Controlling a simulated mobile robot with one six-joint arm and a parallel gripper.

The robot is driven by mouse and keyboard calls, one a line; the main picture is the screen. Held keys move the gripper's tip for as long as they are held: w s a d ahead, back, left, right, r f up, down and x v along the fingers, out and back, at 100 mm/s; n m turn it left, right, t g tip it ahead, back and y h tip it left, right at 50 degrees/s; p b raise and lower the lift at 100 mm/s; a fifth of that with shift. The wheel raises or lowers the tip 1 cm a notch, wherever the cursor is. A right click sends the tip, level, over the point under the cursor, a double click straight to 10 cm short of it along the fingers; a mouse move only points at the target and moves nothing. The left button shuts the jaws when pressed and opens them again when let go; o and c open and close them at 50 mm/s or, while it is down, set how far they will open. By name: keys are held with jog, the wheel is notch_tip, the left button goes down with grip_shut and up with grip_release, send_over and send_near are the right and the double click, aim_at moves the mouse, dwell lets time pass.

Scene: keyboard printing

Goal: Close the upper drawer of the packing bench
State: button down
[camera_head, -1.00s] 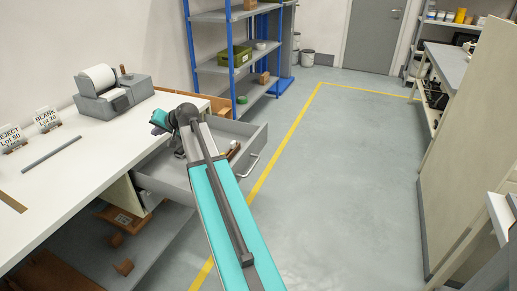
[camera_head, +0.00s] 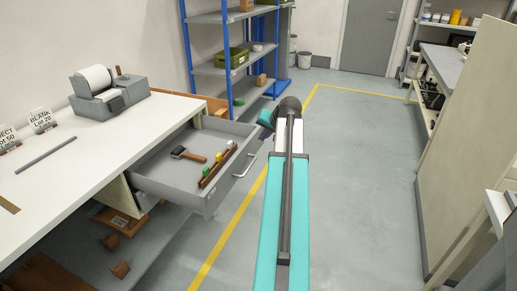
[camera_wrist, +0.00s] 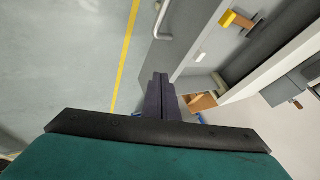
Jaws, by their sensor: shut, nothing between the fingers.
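The upper drawer (camera_head: 206,196) of the packing bench (camera_head: 112,150) stands pulled out, its grey tray showing. Its silver handle (camera_head: 246,166) is on the front panel, facing the aisle. In the wrist view, the handle (camera_wrist: 165,22) is at the top, beyond the fingertips, with the drawer front (camera_wrist: 187,38) to its right. My gripper (camera_wrist: 160,76) is shut and empty, fingers together, near the drawer front; I cannot tell whether it touches.
The drawer holds a dark-headed hammer (camera_head: 188,154) and a wooden strip (camera_head: 216,168) with small coloured items. Blue-post shelving (camera_head: 222,62) stands behind the bench. A label printer (camera_head: 107,92) sits on the benchtop. The floor right of my arm is clear (camera_head: 360,170).

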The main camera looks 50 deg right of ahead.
jog(key=s, duration=0.1)
jog(key=s+d, duration=0.1)
jog(key=s, duration=0.1)
jog(key=s+d, duration=0.1)
jog(key=s, duration=0.1)
jog(key=shift+d+f, duration=0.15)
jog(key=shift+f, duration=0.2)
jog(key=shift+w+f, duration=0.1)
jog(key=w+d+f, duration=0.1)
jog(key=w+f, duration=0.6)
jog(key=w, duration=0.2)
jog(key=shift+d+f, duration=0.25)
jog(key=shift+f, duration=0.15)
jog(key=shift+w, duration=0.1)
